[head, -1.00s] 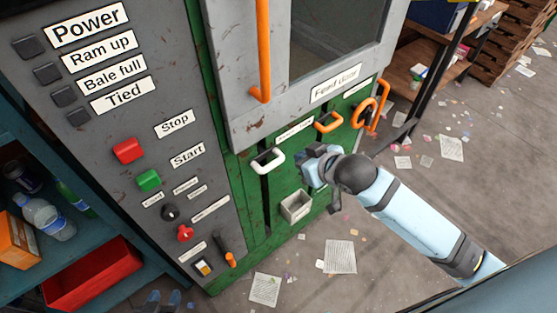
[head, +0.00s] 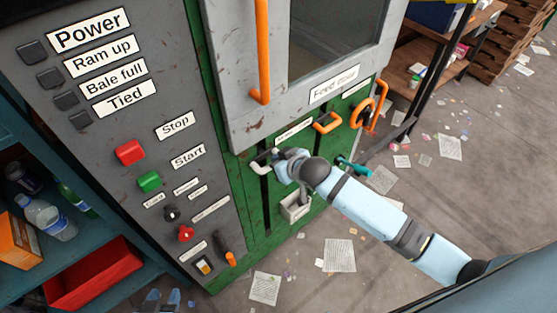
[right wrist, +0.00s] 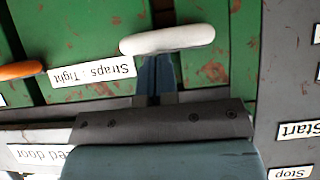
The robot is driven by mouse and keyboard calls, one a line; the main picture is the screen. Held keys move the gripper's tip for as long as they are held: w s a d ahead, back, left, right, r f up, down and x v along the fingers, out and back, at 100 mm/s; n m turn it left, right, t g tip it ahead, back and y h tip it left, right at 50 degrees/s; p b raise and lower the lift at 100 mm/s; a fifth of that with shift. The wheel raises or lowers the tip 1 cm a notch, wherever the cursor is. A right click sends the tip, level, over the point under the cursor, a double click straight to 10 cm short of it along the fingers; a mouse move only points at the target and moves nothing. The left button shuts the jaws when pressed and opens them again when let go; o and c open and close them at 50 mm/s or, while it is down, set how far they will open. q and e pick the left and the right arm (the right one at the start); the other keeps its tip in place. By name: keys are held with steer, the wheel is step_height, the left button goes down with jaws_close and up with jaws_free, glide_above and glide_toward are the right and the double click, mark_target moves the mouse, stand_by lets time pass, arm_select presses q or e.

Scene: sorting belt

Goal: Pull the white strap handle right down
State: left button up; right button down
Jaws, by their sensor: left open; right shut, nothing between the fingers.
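The white strap handle (head: 262,163) is on the green machine panel, at the upper end of a dark vertical slot. In the right wrist view, which is upside down, the handle (right wrist: 168,39) is a white bar beside the "Straps: Tight" label (right wrist: 92,77). My right gripper (head: 280,158) is at the handle's right end in the head view. Its blue fingers (right wrist: 157,78) are shut and empty, with their tips at the bar's label-side edge; I cannot tell whether they touch. My left gripper (head: 162,300) is open at the bottom edge, far from the handle.
An orange handle (head: 327,122) sits right of the white one, below the feed door (head: 333,87). A small grey box (head: 294,207) is mounted lower on the panel. A teal lever (head: 354,168) sticks out at right. The control panel with buttons is at left. Papers litter the floor.

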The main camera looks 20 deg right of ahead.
steer(key=shift+f, duration=0.2)
arm_select(q)
step_height(320, 180, down, 10)
steer(key=b, duration=1.2)
steer(key=shift+w+d+f+n, duration=0.25)
steer(key=shift+d+n, duration=0.05)
arm_select(e)
step_height(320, 180, down, 28)
steer(key=shift+f, duration=0.2)
arm_select(q)
steer(key=r+p, duration=0.1)
steer(key=s+r+p, duration=0.1)
steer(key=p, duration=0.1)
steer(key=r+p, duration=0.1)
steer(key=shift+s+a+r+p, duration=0.25)
steer(key=shift+p, duration=0.05)
arm_select(e)
steer(key=w+r+v, duration=0.1)
steer(key=r+v, duration=0.1)
steer(key=v, duration=1)
steer(key=shift+r, duration=0.4)
